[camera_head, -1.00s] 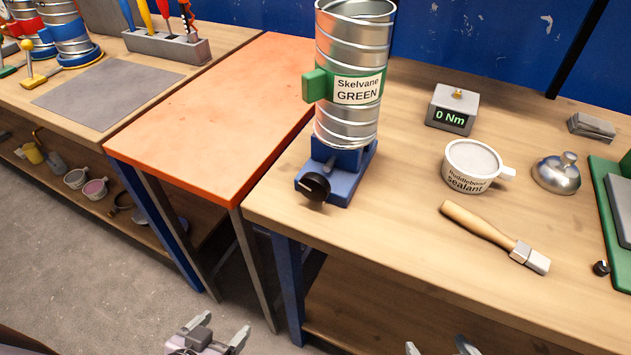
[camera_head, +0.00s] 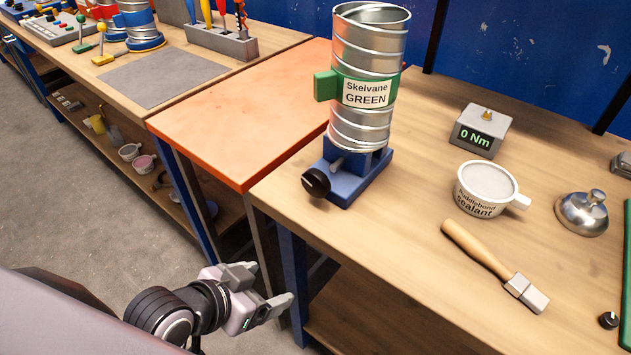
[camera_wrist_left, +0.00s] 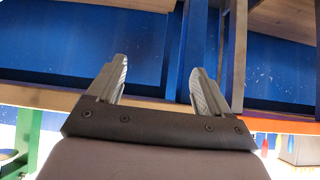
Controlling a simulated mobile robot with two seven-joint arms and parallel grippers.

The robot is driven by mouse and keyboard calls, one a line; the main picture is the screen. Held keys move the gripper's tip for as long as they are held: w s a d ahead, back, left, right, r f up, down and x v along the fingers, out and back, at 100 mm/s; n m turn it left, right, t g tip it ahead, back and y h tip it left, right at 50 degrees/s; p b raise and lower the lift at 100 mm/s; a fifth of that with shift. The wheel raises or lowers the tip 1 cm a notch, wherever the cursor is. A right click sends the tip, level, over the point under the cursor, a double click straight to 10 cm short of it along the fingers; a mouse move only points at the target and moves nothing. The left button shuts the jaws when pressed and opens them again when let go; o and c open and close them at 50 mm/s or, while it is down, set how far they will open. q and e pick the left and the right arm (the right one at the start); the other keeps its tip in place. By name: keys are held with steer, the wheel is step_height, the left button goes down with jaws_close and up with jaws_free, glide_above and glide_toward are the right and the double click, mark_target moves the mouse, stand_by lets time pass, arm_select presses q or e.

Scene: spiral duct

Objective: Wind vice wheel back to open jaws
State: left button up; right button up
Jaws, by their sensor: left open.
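The blue vice (camera_head: 352,177) stands near the front left corner of the right wooden bench. Its black wheel (camera_head: 316,182) faces the front left. A silver spiral duct (camera_head: 367,70) with a green band labelled "Skelvane GREEN" stands upright in the vice. The jaws are partly hidden by the duct's lower end. My left gripper (camera_head: 270,287) is open and empty, below and in front of the bench edge, apart from the wheel. It also shows open in the left wrist view (camera_wrist_left: 160,85), with nothing between its fingers. My right gripper is not in view.
An orange-topped table (camera_head: 235,125) adjoins the bench on the left. A torque display (camera_head: 481,131) reading 0 Nm, a sealant tub (camera_head: 487,187), a wooden-handled brush (camera_head: 490,262) and a silver domed object (camera_head: 582,212) sit right of the vice. The bench between them is clear.

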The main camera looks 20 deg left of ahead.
arm_select(q)
steer(key=w+r+t, duration=0.1)
steer(key=w+d+r+t+h, duration=0.1)
steer(key=w+r, duration=0.1)
steer(key=w+d+r+m+t, duration=0.1)
steer(key=r, duration=0.1)
steer(key=shift+w+t+h, duration=0.25)
steer(key=shift+t+h, duration=0.05)
steer(key=shift+h, duration=0.1)
steer(key=t, duration=0.4)
glide_toward(313, 185)
steer(key=w+f, duration=0.1)
steer(key=w, duration=0.2)
steer(key=shift+t+h, duration=0.3)
steer(key=shift+h, duration=0.2)
steer(key=shift+d+p+x, duration=0.15)
steer(key=shift+p+x, duration=0.1)
steer(key=shift+x, duration=1.7)
steer(key=shift+d+p+x, duration=0.1)
steer(key=shift+p+x, duration=0.1)
steer(key=shift+x, duration=1.8)
steer(key=shift+s, duration=0.1)
steer(key=c, duration=1)
steer(key=shift+r+n+p, duration=0.15)
steer(key=shift+n+p, duration=0.75)
steer(key=shift+p, duration=0.1)
steer(key=shift+c, duration=0.2)
steer(key=shift+n+p, duration=0.45)
steer(key=shift+n, duration=0.75)
